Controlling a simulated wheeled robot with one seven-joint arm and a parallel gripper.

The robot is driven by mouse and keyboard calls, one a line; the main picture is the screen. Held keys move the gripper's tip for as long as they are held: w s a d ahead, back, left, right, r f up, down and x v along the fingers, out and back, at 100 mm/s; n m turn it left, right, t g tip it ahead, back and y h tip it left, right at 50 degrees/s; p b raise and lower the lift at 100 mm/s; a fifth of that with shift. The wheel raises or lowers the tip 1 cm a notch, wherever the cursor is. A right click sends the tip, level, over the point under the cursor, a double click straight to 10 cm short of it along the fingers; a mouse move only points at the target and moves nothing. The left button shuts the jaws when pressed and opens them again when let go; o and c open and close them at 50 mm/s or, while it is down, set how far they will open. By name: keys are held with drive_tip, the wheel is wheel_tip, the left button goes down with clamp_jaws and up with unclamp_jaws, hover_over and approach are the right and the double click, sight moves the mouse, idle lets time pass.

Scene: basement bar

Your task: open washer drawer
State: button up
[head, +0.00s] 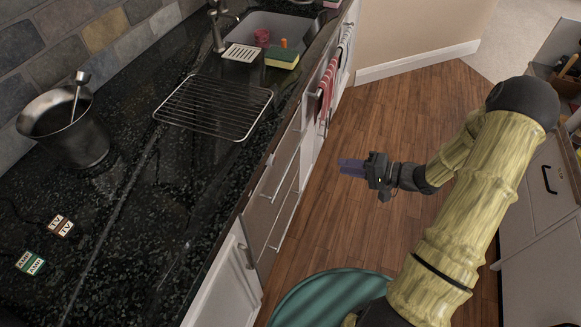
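Under the counter on the left is a grey steel two-drawer unit (263,218) with long bar handles, seen steeply from above; it looks like the washer. Its fronts look flush with the cabinets, as far as this slanted view shows. My gripper (344,167) hangs over the wooden floor, to the right of the unit, with its dark purple fingers pointing left toward the cabinet fronts. It appears apart from the handles. The fingers are small and nearly overlap here, so their opening is unclear. No held object shows.
The dark counter (130,235) carries a steel bucket (65,128), a wire rack (213,107) and a sink (270,32). A striped towel (328,88) hangs farther along the fronts. A green round object (335,292) is below. White cabinets (535,215) stand right. Wooden floor lies between.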

sight(291, 161)
drive_tip(key=shift+s+f+g+y, duration=0.1)
drive_tip(key=shift+s+g+y, duration=0.2)
drive_tip(key=shift+s+y, duration=0.35)
drive_tip(key=shift+s, duration=0.1)
drive_tip(key=b+x, duration=0.1)
drive_tip(key=x, duration=1.6)
drive_tip(key=shift+a+f+b, duration=0.1)
drive_tip(key=shift+a+b, duration=0.1)
drive_tip(key=shift+b, duration=0.1)
clamp_jaws()
